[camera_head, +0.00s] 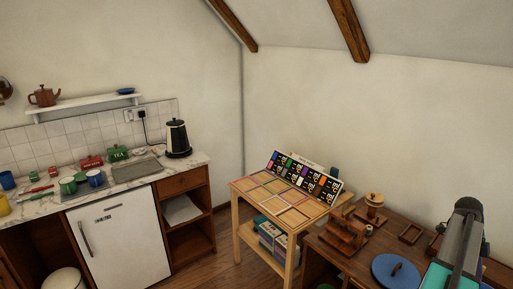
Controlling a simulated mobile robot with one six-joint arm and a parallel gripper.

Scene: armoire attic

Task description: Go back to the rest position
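Part of my own arm (458,253), grey and teal with a dark rounded upper end, rises at the lower right edge of the head view. It stands in front of the dark wooden table (316,247) and hides part of its right side. My gripper does not show in this view, so I cannot see whether it holds anything.
A light wooden stand (238,218) with a slanted card display (305,178) stands at the centre. The dark table carries a blue round lid (396,271) and wooden pieces. At left are a white fridge (122,243) and a black-and-white kettle (177,138). Some floor (226,258) is clear between.

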